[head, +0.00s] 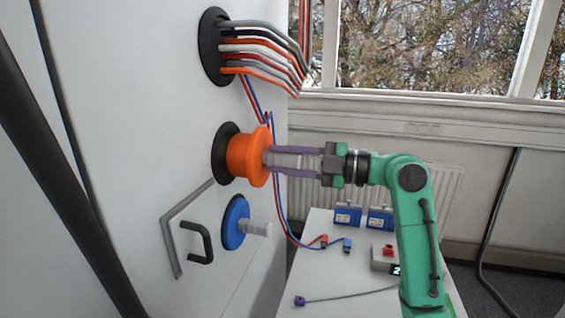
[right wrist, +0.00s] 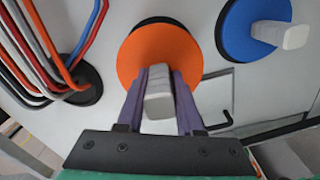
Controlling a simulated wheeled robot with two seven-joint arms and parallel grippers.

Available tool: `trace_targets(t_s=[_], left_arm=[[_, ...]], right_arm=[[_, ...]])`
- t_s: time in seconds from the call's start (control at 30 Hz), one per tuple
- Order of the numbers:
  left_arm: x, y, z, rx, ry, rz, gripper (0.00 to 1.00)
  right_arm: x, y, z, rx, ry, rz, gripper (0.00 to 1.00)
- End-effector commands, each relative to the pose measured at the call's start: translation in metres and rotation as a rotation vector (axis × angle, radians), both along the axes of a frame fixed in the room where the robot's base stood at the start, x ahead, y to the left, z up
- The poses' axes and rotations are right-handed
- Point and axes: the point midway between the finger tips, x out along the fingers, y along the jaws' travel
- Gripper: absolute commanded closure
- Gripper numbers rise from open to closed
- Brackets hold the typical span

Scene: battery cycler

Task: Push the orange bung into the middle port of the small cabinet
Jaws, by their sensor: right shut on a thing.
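The orange bung (head: 245,153) is at the middle port (head: 223,153) of the white cabinet (head: 150,110), in front of the port's black ring. I cannot tell how deep it sits. My right gripper (head: 270,160) is shut on the bung's pale grip, with purple fingers on either side of it. In the right wrist view the orange flange (right wrist: 160,50) faces me, with the black ring (right wrist: 158,21) showing just past its upper edge, and the pale grip (right wrist: 159,95) lies between the fingers. My left gripper is not in view.
Above, a black port (head: 213,48) passes several grey, red and orange cables (head: 265,58). Below, a blue bung (head: 236,222) with a pale grip sits in the cabinet, beside a black handle (head: 196,240). A white table (head: 330,285) carries blue boxes (head: 348,215) and leads.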

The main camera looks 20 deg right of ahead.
Motion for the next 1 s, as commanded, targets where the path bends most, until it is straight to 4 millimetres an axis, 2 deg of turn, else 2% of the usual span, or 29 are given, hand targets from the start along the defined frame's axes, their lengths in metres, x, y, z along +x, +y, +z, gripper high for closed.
trace_targets(t_s=[1.0], left_arm=[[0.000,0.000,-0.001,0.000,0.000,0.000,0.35]], right_arm=[[0.007,0.011,0.002,0.002,-0.003,0.000,1.00]])
